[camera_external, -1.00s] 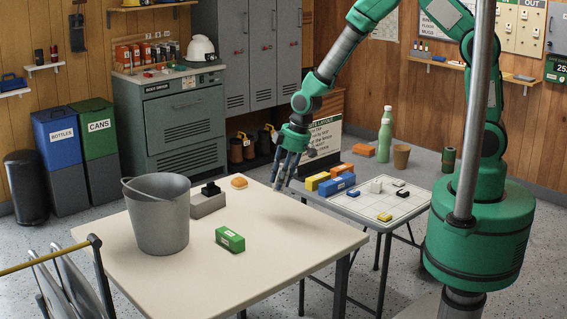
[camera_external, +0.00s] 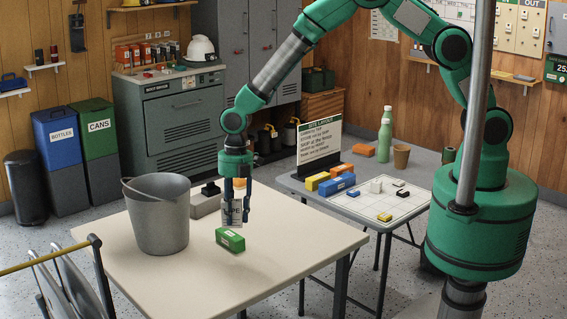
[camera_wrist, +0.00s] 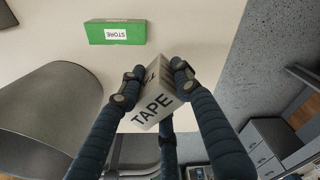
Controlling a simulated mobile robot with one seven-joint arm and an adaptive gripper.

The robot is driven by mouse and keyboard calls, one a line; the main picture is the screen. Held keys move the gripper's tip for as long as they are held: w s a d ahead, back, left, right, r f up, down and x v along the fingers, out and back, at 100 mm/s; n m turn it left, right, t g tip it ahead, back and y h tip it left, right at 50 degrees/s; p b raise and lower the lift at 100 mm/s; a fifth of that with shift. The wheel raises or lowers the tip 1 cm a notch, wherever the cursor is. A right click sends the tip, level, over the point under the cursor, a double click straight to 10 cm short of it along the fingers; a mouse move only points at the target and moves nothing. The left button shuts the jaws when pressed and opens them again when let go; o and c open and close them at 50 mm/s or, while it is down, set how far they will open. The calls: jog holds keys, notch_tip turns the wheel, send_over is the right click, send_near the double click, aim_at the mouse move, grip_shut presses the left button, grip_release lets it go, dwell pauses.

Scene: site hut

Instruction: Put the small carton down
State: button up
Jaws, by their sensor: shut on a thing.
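The small carton is a grey-white box lettered TAPE (camera_wrist: 152,106), held between the fingers of my gripper (camera_wrist: 155,82) in the wrist view. In the external view the carton (camera_external: 231,211) hangs from my downward-pointing gripper (camera_external: 236,205), over the cream table (camera_external: 290,240). The fingers cover part of it. I cannot tell how much gap lies between its underside and the tabletop. A green box lettered STORE (camera_wrist: 115,32) lies on the same table, close to the carton and apart from it; it also shows in the external view (camera_external: 230,240).
A grey bucket (camera_external: 160,220) stands on the table left of the carton. A grey block with a black top (camera_external: 207,200) is behind it. The table's front and right parts are clear. A second table (camera_external: 335,205) behind right holds coloured blocks, a sign and a bottle.

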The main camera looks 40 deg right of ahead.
jog(key=s+a+f+n+p, duration=0.1)
jog(key=s+a+n, duration=0.7)
jog(key=s+a, duration=0.15)
jog(key=shift+t+h, duration=0.3)
jog(key=shift+w+a+f, duration=0.1)
jog(key=shift+a+f, duration=0.05)
jog(key=shift+f, duration=0.75)
jog(key=shift+w+a+f, duration=0.1)
jog(key=shift+a+f, duration=0.05)
jog(key=shift+f, duration=0.8)
jog(key=shift+w+a+f, duration=0.1)
jog(key=shift+a+f, duration=0.05)
jog(key=shift+f, duration=0.75)
jog(key=w+a, duration=0.2)
jog(key=a, duration=0.2)
jog(key=w+a+f, duration=0.1)
jog(key=w+a, duration=0.2)
jog(key=a, duration=0.2)
jog(key=w+a+b, duration=0.1)
jog(key=w+a, duration=0.2)
jog(key=a, duration=0.1)
jog(key=shift+w+a+f, duration=0.2)
jog(key=shift+a+f, duration=0.05)
jog(key=shift+a, duration=0.1)
jog(key=shift+f, duration=1.75)
jog(key=shift+f+b, duration=0.2)
jog(key=shift+b, duration=0.1)
